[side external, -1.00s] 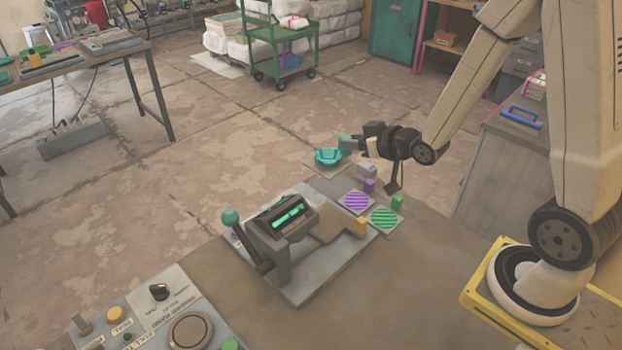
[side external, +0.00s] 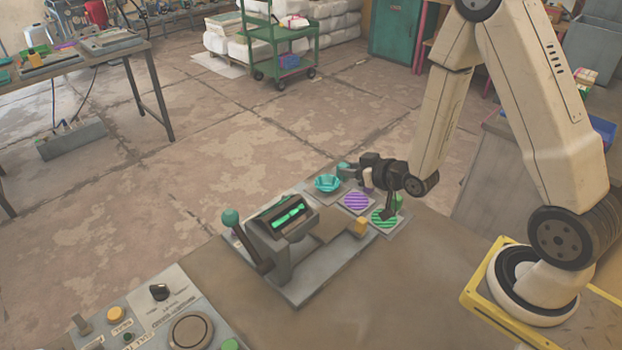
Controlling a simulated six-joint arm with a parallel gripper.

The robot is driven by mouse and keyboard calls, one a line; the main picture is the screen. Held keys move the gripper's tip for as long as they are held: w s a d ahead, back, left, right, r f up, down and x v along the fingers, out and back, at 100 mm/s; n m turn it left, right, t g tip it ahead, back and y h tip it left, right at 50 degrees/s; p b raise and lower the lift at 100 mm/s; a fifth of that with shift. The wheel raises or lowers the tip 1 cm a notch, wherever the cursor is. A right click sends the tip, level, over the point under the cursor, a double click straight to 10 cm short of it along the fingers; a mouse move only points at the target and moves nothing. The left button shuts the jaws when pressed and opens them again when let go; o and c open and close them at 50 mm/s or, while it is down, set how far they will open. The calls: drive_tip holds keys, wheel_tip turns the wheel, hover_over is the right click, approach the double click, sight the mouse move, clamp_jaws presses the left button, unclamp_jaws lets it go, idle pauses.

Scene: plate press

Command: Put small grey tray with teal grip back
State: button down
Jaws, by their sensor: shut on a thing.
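The small grey tray (side external: 343,187) carries a teal bowl-shaped piece (side external: 327,183), and its teal grip (side external: 344,171) is at my fingertips. My gripper (side external: 353,170) is shut on the teal grip, reaching in from the right. The tray is at the far end of the row, beside the purple-striped tray. I cannot tell whether it rests on the surface or hangs just above it. My gripper and wrist hide part of the teal grip and the purple tray's grip.
The purple-striped tray (side external: 356,201) and green-striped tray (side external: 384,217) lie close by. The bench front is clear.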

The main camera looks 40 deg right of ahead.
drive_tip(key=shift+f, duration=0.1)
drive_tip(key=shift+f, duration=2.8)
drive_tip(key=shift+f, duration=1.9)
drive_tip(key=shift+f, duration=0.2)
drive_tip(key=shift+c, duration=2.1)
unclamp_jaws()
drive_tip(key=shift+s, duration=0.2)
drive_tip(key=shift+v, duration=3.8)
